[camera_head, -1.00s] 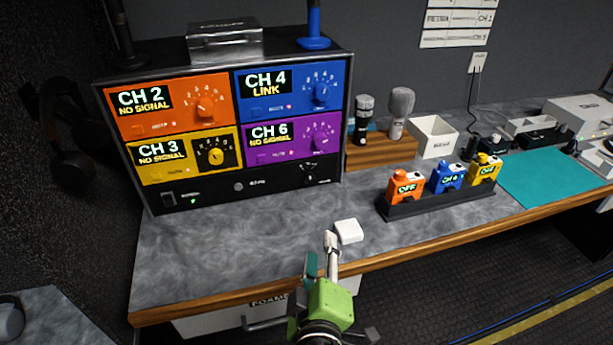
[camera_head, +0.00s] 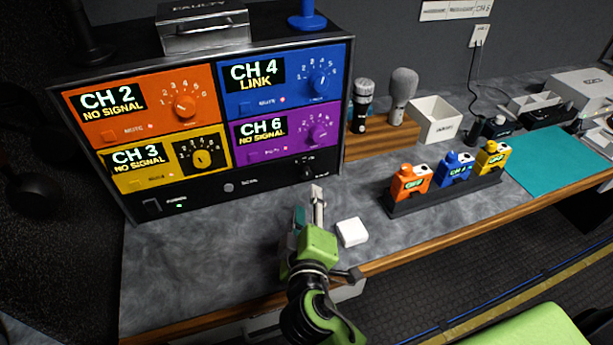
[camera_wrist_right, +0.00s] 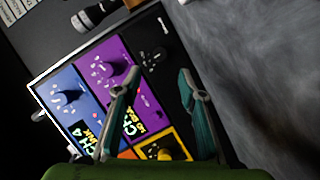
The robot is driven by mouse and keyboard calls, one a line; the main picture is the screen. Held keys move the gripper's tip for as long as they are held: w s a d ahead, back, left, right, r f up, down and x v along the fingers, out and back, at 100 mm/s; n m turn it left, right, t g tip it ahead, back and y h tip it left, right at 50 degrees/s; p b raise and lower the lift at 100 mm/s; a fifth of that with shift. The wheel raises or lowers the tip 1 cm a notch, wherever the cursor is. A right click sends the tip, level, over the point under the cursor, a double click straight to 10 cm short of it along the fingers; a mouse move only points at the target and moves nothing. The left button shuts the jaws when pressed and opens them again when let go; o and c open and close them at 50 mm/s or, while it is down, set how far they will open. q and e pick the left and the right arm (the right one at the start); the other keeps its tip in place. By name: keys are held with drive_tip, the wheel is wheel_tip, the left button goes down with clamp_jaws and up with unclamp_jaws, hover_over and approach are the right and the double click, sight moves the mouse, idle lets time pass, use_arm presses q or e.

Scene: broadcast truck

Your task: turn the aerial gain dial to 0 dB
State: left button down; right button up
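The small black dial (camera_head: 307,172) at the right end of the rack's bottom black strip appears to be the aerial gain dial. Its labels and pointer are too small to read. My right gripper (camera_head: 308,204) is in front of and below it, over the bench, apart from the rack. In the right wrist view its two fingers (camera_wrist_right: 158,115) are spread and empty, facing the rack's panels. The left gripper is not in view.
Orange (camera_head: 184,106), blue (camera_head: 320,82), purple (camera_head: 318,132) and yellow (camera_head: 202,158) channel dials sit above the strip. A white block (camera_head: 352,232) lies right of my gripper. A dark holder (camera_head: 440,198) with several packs stands further right. The bench left of the gripper is clear.

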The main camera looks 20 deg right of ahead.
sight(307, 176)
drive_tip(key=p+x, duration=0.1)
drive_tip(key=x, duration=0.8)
drive_tip(key=shift+w+d+f, duration=0.1)
drive_tip(key=shift+w+f, duration=0.05)
drive_tip(key=shift+w, duration=0.2)
clamp_jaws()
